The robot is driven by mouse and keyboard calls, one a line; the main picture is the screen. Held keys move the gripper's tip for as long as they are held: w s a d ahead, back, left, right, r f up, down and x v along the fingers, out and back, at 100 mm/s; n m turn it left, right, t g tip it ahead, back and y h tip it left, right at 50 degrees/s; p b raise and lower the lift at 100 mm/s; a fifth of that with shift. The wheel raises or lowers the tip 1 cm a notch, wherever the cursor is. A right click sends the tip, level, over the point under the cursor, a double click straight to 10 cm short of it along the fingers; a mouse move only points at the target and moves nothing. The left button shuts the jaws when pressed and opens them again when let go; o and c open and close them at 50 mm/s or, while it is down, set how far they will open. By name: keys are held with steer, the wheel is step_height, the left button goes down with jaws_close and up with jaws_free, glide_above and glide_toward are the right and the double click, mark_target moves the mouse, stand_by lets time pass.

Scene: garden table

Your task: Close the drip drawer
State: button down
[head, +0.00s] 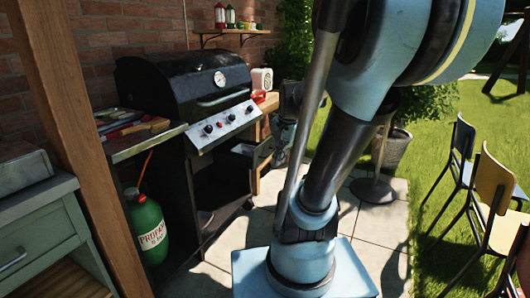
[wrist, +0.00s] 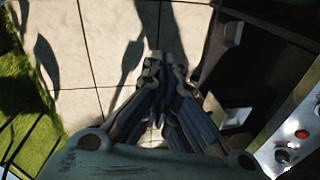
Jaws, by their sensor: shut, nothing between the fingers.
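The black grill (head: 190,80) stands against the brick wall, with a silver control panel and several knobs on its front. The drip drawer (head: 246,150) appears as a grey and dark box below the panel's right end, sticking out of the grill front. My gripper (head: 284,143) is at the drawer's right, in front of it and partly hidden by my arm. In the wrist view my gripper (wrist: 164,72) has its fingers together and empty over the paving. Dark parts with light grey pieces lie right of the fingers; which belong to the drawer I cannot tell. Contact is not clear.
The panel's knobs (wrist: 302,134) are close at the wrist view's right edge. A green propane bottle (head: 147,228) stands under the left side shelf. A wooden post (head: 85,150) is at left. Chairs (head: 490,190) stand on the grass at right. Paving in front is open.

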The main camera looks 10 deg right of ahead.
steer(key=w+d+f+m+y, duration=0.1)
steer(key=w+d+m, duration=0.2)
steer(key=w+m, duration=0.75)
steer(key=w+d+f+m+y, duration=0.1)
steer(key=w+d+m, duration=0.35)
steer(key=w, duration=1.15)
steer(key=w+a+f+m, duration=0.1)
steer(key=w+a+f, duration=0.3)
steer(key=a+f, duration=0.4)
steer(key=shift+f+t, duration=0.3)
steer(key=shift+f, duration=0.35)
steer(key=shift+d, duration=0.1)
